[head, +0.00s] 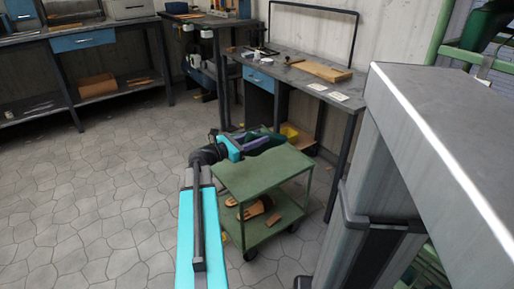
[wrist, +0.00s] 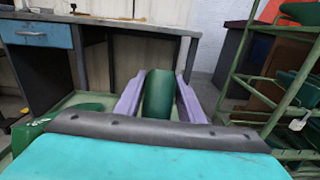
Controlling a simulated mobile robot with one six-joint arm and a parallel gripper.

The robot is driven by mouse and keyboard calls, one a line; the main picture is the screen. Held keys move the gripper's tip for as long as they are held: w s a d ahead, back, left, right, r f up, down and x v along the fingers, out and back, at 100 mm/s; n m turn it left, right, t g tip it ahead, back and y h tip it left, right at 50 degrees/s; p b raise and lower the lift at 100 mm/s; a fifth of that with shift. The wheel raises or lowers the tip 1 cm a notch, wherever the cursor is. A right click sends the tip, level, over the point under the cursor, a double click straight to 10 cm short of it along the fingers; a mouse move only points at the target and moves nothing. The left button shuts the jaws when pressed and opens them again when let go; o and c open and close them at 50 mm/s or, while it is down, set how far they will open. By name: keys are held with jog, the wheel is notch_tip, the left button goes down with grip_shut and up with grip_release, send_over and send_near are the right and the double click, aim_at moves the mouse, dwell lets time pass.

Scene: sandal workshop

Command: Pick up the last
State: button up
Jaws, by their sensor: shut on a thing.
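A dark green last (wrist: 158,95) stands between the two purple fingers of my gripper (wrist: 158,92) in the wrist view. My gripper is shut on it, with one finger along each side. Its lower part is hidden behind my wrist. In the head view my gripper (head: 256,141) is at the far edge of a green cart, and dark green shows beside the purple finger. I cannot tell there whether the last touches the cart.
The green cart (head: 262,172) has a bare top; brown sandal-like pieces (head: 254,209) lie on its lower shelf. A workbench (head: 290,72) stands behind it. A large grey surface (head: 440,110) is close on the right. A green rack (wrist: 270,90) stands right in the wrist view. Floor at left is clear.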

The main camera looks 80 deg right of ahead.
notch_tip(320, 180, up, 18)
jog(key=p, duration=0.4)
jog(key=shift+p, duration=0.3)
dwell(0.4)
